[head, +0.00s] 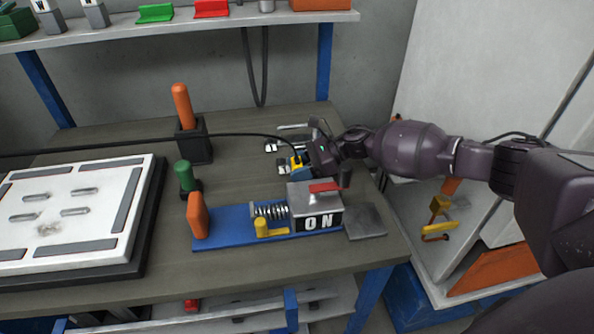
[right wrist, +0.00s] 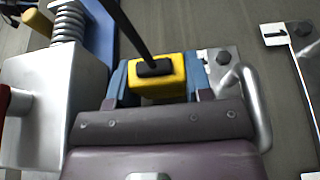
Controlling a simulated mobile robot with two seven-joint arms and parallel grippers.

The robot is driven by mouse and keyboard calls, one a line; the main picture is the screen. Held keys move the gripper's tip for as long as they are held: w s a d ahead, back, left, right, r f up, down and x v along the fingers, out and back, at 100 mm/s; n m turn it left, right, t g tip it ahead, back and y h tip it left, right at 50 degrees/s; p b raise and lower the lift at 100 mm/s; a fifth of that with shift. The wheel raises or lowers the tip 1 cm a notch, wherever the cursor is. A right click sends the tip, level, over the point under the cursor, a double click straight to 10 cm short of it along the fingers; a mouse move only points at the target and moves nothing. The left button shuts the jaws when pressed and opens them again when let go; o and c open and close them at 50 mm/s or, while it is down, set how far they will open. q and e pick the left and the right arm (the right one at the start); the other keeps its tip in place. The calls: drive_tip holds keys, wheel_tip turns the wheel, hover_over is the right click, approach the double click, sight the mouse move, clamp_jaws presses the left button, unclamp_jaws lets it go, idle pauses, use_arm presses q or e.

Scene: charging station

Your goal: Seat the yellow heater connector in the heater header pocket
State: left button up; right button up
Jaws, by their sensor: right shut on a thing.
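The yellow connector (head: 296,162) is at the back right of the bench, with a black cable running from it to the left. My right gripper (head: 304,162) is shut on it, its arm reaching in from the right. In the right wrist view the yellow connector (right wrist: 177,69) sits between the fingers, with the black cable rising from its black middle. My left gripper is not in view.
A blue base (head: 222,226) carries a spring and a grey ON box (head: 315,205) with a red lever, in front of my gripper. A metal handle (right wrist: 253,105) stands close beside the gripper. Orange (head: 181,105) and green (head: 184,177) handles and a white panel (head: 70,205) are to the left.

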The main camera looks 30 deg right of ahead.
drive_tip(key=shift+f, duration=0.45)
drive_tip(key=shift+f, duration=0.15)
drive_tip(key=o, duration=0.9)
